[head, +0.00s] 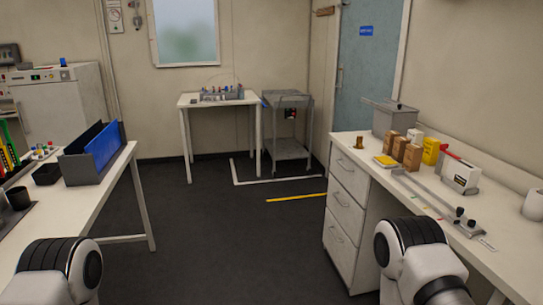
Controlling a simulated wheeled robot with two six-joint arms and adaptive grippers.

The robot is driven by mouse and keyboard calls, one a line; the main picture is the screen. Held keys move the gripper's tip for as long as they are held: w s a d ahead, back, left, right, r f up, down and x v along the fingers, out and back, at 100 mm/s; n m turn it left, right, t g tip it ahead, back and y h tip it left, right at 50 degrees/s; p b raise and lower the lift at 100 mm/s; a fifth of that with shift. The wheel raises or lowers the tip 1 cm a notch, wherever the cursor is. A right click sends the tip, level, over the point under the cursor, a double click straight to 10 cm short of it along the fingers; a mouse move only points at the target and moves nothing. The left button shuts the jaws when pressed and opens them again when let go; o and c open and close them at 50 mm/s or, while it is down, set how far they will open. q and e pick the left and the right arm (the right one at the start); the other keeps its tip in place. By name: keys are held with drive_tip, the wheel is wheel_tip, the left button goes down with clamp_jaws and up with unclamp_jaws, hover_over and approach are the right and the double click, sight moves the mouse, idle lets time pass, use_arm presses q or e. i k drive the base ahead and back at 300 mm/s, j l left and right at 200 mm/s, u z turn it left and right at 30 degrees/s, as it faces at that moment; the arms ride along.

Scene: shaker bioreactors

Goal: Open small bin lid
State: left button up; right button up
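A grey box with a flat lid (395,117) stands at the far end of the right-hand white counter, against the wall. It may be the small bin, but I cannot be sure. A small dark knob shows on top, and its lid looks closed. Parts of my two arms show at the bottom left and bottom right edges. Neither gripper shows in the head view, so I cannot see what they hold.
The right counter (348,140) also holds brown bottles or boxes (400,149), a yellow box (431,151) and a long grey rail (425,192). A left table carries a blue-and-grey rack (92,155). A grey cart (289,130) stands at the back. The dark floor between is clear.

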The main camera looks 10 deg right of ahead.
sight(396, 105)
drive_tip(key=i+z, duration=0.4)
drive_tip(key=i, duration=0.15)
drive_tip(key=i+j+z, duration=0.8)
drive_tip(key=i, duration=0.2)
drive_tip(key=l, duration=0.1)
